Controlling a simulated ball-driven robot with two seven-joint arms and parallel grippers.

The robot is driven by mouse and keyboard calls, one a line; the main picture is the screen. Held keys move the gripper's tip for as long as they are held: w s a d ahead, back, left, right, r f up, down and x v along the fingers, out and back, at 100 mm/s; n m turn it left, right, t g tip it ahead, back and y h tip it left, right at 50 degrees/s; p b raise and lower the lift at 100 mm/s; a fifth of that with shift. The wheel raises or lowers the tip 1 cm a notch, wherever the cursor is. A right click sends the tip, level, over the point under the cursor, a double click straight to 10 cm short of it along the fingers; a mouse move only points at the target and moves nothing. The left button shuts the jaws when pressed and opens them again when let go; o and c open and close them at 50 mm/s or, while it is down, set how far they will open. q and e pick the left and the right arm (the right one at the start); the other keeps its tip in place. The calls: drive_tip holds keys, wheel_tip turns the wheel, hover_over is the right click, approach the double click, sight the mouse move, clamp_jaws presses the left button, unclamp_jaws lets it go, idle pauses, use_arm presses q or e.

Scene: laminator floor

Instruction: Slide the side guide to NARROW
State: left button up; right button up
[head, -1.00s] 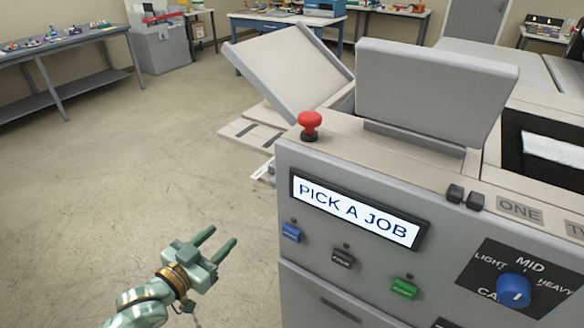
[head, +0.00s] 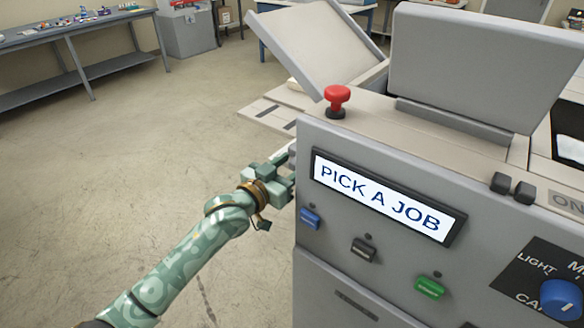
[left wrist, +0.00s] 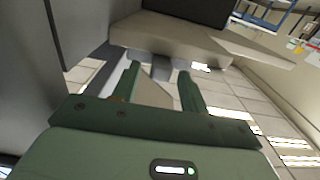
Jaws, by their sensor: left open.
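The laminator (head: 380,240) stands at the right with its screen (head: 382,196) reading PICK A JOB. A pale tray (head: 268,112) with dark slots juts from its left side. I cannot make out the side guide or its NARROW mark for certain in the head view. My left gripper (head: 281,168) is at the machine's left front edge, below the tray, with its fingertips mostly hidden there. In the left wrist view its two fingers (left wrist: 158,72) are apart, and a small grey block (left wrist: 160,66) shows beyond and between them; whether they touch it I cannot tell. My right gripper is out of view.
A red mushroom button (head: 337,98) stands on the machine's top left corner. Blue (head: 310,218), black (head: 363,249) and green (head: 429,287) buttons sit under the screen. Open floor (head: 130,170) lies to the left, with a workbench (head: 70,45) behind.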

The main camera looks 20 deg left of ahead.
use_arm(q)
drive_tip(key=shift+w+d, duration=0.1)
drive_tip(key=shift+w, duration=0.15)
